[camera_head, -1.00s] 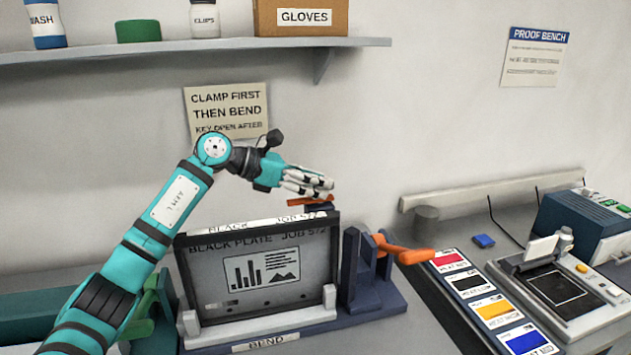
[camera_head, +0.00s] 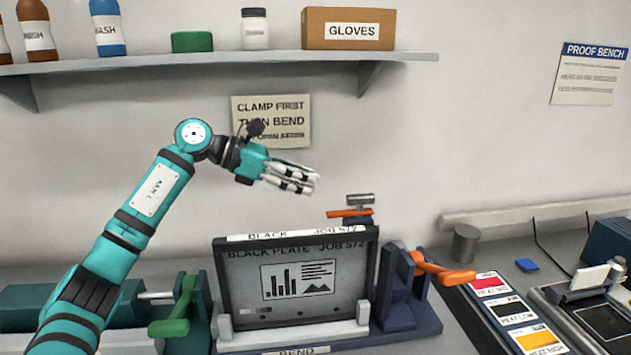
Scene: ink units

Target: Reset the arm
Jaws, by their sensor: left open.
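My left arm comes in from the left and reaches up over the bench. My left gripper (camera_head: 290,181) is open and empty, in the air above the black plate and in front of the wall. The black plate (camera_head: 240,280), marked "BLACK PLATE JOB 572", stands upright in the blue bending fixture (camera_head: 398,300). An orange key with a grey metal top (camera_head: 350,212) sits behind the plate's upper right corner, apart from the gripper. An orange lever (camera_head: 442,269) sticks out at the fixture's right. My right gripper is not in view.
A shelf (camera_head: 200,68) with bottles, a green tin (camera_head: 192,42) and a gloves box (camera_head: 349,28) hangs above. A green lever (camera_head: 175,318) stands left of the plate. Colour cards (camera_head: 508,311) and a device (camera_head: 603,318) lie at right.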

